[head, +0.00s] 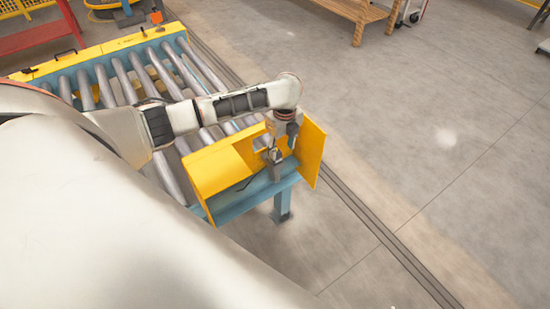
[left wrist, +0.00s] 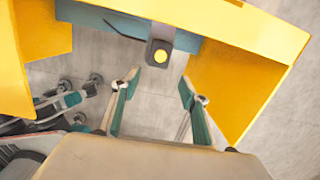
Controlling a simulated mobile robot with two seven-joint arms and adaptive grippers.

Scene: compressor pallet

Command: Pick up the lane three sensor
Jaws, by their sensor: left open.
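The sensor (left wrist: 160,52) is a small dark block with a round yellow face. In the left wrist view it sits at the upper middle, against a blue-grey beam (left wrist: 125,25) inside a yellow housing. My left gripper (left wrist: 160,84) is open, with its two green-sided fingertips apart and the sensor just beyond the gap between them. Nothing is held. In the head view my left gripper (head: 274,154) reaches down into the yellow housing (head: 222,168) at the conveyor's near end. The sensor is too small to make out there. My right gripper is not in view.
Yellow side plates (left wrist: 235,80) stand close on both sides of the fingers. The roller conveyor (head: 125,78) extends behind my arm. A wooden pallet stand (head: 358,14) is at the back. The floor (head: 430,150) to the right is clear.

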